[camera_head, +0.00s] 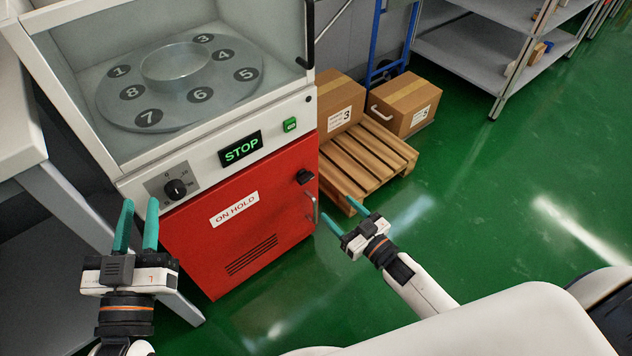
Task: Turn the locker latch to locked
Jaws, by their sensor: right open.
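The red locker door (240,225) bears an "ON HOLD" label and vent slots. A small black latch knob (304,177) sits at the door's upper right; its turned position is too small to read surely. A metal pull handle (312,208) is below it. My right gripper (340,211) has its teal fingers apart and empty, in front of and right of the door, below the latch and apart from it. My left gripper (140,206) is open and empty, pointing up at the lower left, left of the red door in the picture.
Above the door are a black dial (176,189), a "STOP" display (240,149) and a green switch (290,125). A glass-fronted chamber holds a numbered turntable (215,95). A wooden pallet (370,160) with cardboard boxes stands to the right. Green floor is free at the right.

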